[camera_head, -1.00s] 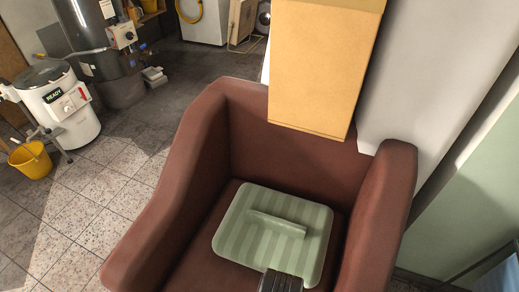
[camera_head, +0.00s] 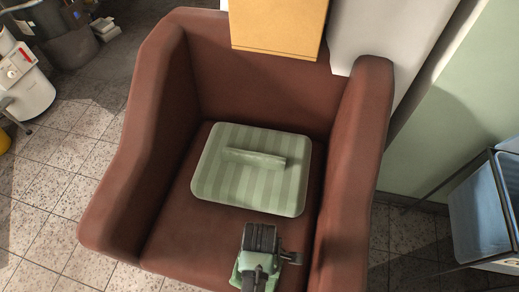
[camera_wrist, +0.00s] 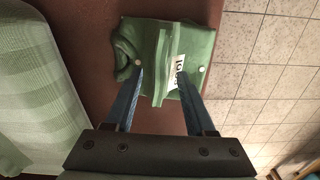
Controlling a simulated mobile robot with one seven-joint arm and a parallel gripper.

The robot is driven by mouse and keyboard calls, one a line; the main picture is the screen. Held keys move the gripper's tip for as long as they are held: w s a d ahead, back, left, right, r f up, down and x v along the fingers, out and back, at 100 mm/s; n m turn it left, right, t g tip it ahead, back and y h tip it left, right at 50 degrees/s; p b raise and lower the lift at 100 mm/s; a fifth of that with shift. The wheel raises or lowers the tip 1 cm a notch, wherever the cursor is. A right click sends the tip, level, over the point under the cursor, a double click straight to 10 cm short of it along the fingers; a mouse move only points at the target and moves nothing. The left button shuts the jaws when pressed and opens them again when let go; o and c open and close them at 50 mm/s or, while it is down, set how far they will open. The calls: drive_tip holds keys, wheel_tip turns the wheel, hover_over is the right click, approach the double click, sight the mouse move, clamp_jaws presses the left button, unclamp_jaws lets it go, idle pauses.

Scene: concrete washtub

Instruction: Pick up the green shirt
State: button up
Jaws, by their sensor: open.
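The green shirt (camera_wrist: 170,42) is a dark green folded bundle with a white printed label, on the reddish-brown armchair seat in the wrist view. In the head view a small part of the shirt (camera_head: 238,272) shows beside and below my gripper. My gripper (camera_wrist: 160,76) is open above the shirt, its two blue fingers pointing at it with the label between them. The fingers overlap the shirt in the picture; I cannot tell whether they touch it. In the head view my gripper (camera_head: 260,238) is over the seat's front part and hides much of the shirt.
A pale green striped cushion (camera_head: 215,185) with a raised ridge lies on the armchair (camera_head: 115,215), just behind the shirt. The chair's arms rise on both sides. A cardboard box (camera_head: 278,25) overhangs the backrest. A blue bin (camera_head: 490,215) stands at right.

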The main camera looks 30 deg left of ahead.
drive_tip(key=shift+f, duration=0.65)
clamp_jaws()
drive_tip(key=shift+r, duration=0.1)
idle(0.8)
